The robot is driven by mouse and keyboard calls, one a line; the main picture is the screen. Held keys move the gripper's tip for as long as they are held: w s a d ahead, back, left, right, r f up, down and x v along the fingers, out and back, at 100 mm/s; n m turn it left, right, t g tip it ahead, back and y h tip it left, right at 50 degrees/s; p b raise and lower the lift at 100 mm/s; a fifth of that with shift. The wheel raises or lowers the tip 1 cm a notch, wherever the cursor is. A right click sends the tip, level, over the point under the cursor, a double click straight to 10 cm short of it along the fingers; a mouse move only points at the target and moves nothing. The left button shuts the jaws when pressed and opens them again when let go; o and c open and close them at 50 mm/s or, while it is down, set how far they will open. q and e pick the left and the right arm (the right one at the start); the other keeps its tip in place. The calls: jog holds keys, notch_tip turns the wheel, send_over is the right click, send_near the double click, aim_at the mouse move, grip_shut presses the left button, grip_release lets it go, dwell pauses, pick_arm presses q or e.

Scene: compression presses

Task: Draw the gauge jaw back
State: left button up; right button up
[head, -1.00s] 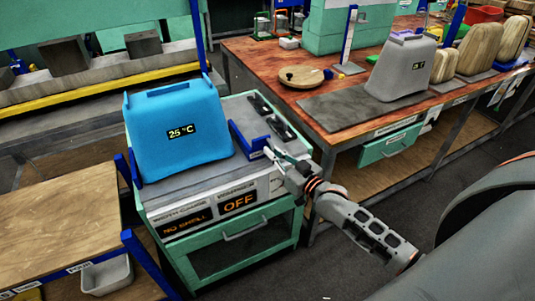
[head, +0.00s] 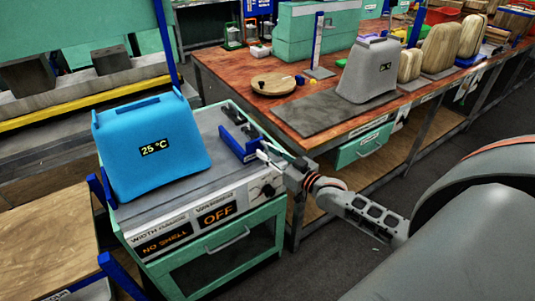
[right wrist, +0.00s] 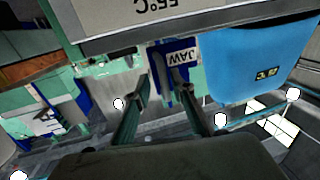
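The blue gauge jaw (head: 238,149) stands on the top right part of the green-framed gauge stand, to the right of the blue shell-shaped block (head: 150,165), with a gap between them. My right gripper (head: 268,157) is at the jaw's right side. In the right wrist view, the jaw's label (right wrist: 181,57) reads JAW. There the gripper's two fingers (right wrist: 163,78) are apart, and the right finger overlaps the jaw; I cannot tell whether it touches. The stand's width display (head: 163,243) reads NO SHELL. My left gripper is not in view.
Black clamp-like parts (head: 236,118) lie behind the jaw. A dark knob (head: 266,190) is on the stand's front, beside an OFF display (head: 217,213). A wooden bench (head: 300,118) with a grey block (head: 369,72) stands behind to the right. A wooden-topped table (head: 45,235) is at left.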

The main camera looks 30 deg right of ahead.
jog(key=shift+a, duration=0.1)
jog(key=shift+s, duration=0.3)
jog(key=s+d, duration=0.2)
jog(key=s, duration=0.9)
jog(key=shift+d, duration=0.2)
jog(key=shift+s, duration=0.1)
jog(key=s+a+f+n+g, duration=0.1)
jog(key=s+a+f+g, duration=0.2)
jog(key=s+a+f, duration=0.5)
jog(key=s+a+f+n+g, duration=0.1)
jog(key=s+a+f+g, duration=0.2)
jog(key=s+a+f, duration=0.5)
jog(key=a+f, duration=0.3)
jog(key=a, duration=0.2)
jog(key=shift+a+f+g+h, duration=0.25)
jog(key=shift+f+g+h, duration=0.05)
jog(key=shift+g, duration=0.1)
